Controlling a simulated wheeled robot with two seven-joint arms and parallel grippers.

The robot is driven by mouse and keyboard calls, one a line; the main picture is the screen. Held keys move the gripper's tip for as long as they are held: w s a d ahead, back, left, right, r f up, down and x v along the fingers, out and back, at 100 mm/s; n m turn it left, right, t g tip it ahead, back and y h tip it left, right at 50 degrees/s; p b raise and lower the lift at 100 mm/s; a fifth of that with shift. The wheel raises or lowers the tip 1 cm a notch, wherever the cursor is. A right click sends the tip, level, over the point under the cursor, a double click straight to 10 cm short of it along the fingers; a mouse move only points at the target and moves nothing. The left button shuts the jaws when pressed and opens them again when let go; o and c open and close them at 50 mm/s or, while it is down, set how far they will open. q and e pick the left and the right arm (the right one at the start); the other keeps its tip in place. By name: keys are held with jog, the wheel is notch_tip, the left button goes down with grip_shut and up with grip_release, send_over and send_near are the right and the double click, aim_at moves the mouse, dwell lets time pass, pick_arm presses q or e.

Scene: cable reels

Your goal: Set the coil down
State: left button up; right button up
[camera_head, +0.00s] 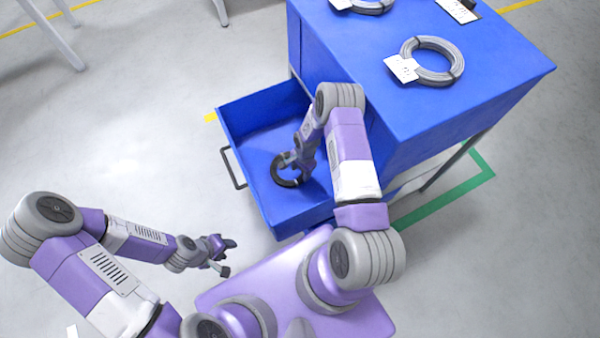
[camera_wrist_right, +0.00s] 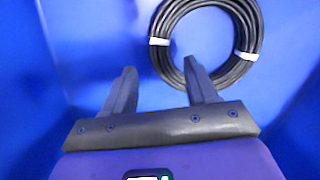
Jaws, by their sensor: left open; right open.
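A black coil (camera_head: 285,180) lies in the open blue drawer (camera_head: 262,105). In the right wrist view the coil (camera_wrist_right: 166,68) has two white bands and rests flat on the drawer floor. My right gripper (camera_head: 291,163) reaches down into the drawer above the coil. In the right wrist view its fingers (camera_wrist_right: 160,75) are apart with nothing between them, and the right finger overlaps the coil's lower left edge. Whether that finger touches the coil, I cannot tell. My left gripper (camera_head: 228,257) is open and empty over the floor, left of the drawer.
The blue cabinet (camera_head: 440,115) carries a grey coil (camera_head: 432,62) with a white tag (camera_head: 402,68), and another coil (camera_head: 368,4) at the top edge. A dark handle (camera_head: 232,168) sticks out in front.

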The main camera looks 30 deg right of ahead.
notch_tip(320, 180, up, 7)
jog(key=p, duration=0.3)
jog(key=shift+d+f, duration=0.15)
jog(key=shift+d, duration=0.2)
jog(key=shift+w, duration=0.1)
